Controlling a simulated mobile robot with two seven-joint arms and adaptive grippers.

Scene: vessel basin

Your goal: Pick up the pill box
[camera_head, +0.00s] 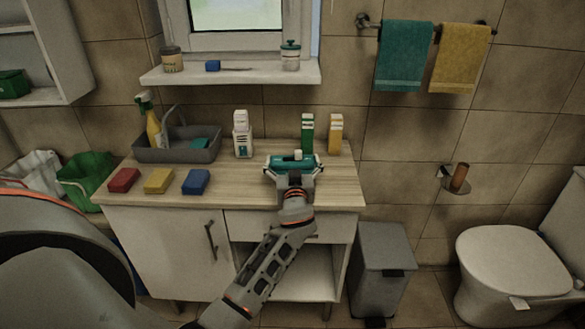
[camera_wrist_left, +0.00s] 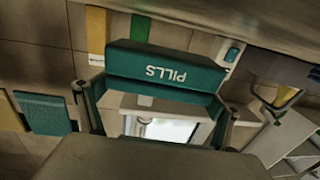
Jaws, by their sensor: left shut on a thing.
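The teal pill box (camera_head: 283,161) is over the right part of the wooden counter (camera_head: 336,192) in the head view. My left gripper (camera_head: 292,168) is shut on it, with one finger at each end. I cannot tell whether the box touches the counter. In the left wrist view the pill box (camera_wrist_left: 165,71) shows large, its white PILLS lettering upside down, between the left gripper's fingers (camera_wrist_left: 155,115). My right gripper is not in view.
A green-and-white box (camera_head: 307,134), a yellow box (camera_head: 335,135) and a white bottle (camera_head: 242,134) stand behind the gripper. A grey caddy (camera_head: 178,153) and red, yellow and blue blocks (camera_head: 196,182) are to the left. The counter's right end is clear.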

